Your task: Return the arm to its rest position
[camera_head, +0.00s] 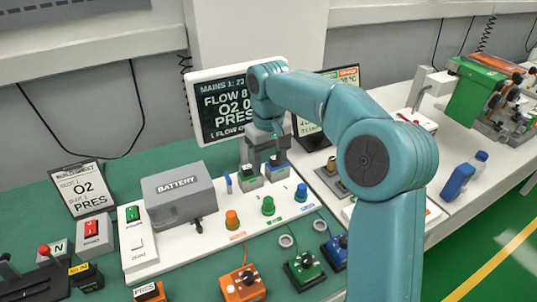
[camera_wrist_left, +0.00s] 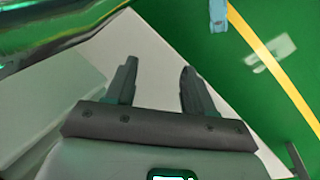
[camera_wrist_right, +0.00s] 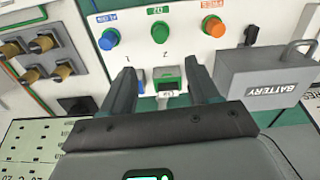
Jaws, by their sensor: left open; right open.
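My right arm (camera_head: 335,110) reaches in from the lower right in the head view, bent at the elbow. Its gripper (camera_head: 264,168) points down over small square switches at the back of the white panel (camera_head: 200,241). In the right wrist view the open right gripper (camera_wrist_right: 163,80) has a small green-framed switch (camera_wrist_right: 168,84) between and beyond its fingertips. I cannot tell whether the fingers touch it. Nothing is held. My left gripper is outside the head view. In the left wrist view the left gripper (camera_wrist_left: 156,70) is open and empty above a white surface and green floor.
A grey battery box (camera_head: 180,194) stands left of the right gripper. Orange (camera_head: 232,219), green (camera_head: 268,205) and blue (camera_head: 301,193) knobs stand in front. A monitor (camera_head: 225,103) is behind the gripper. A green machine (camera_head: 475,90) stands at the right; green floor lies beyond the bench.

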